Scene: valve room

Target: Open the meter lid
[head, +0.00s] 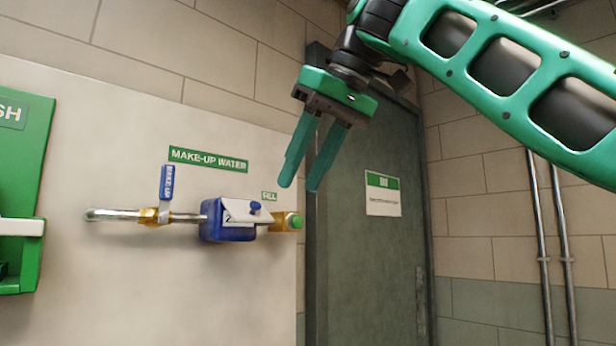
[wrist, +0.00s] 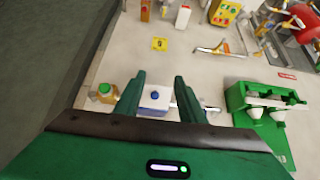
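The meter (head: 227,232) is a blue box on a horizontal pipe, under a green MAKE-UP WATER sign. Its white lid (head: 240,213) has a blue knob (head: 255,208) and lies slanted over the meter's top; I cannot tell whether it is fully closed. My gripper (head: 300,185) hangs above and to the right of the meter, apart from it, fingers pointing down. In the wrist view, the lid (wrist: 154,98) and its knob show between the fingers of my gripper (wrist: 162,84), farther off. The fingers are apart and empty.
A dark door (head: 370,260) stands further right. A green station (head: 28,170) is at the far left.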

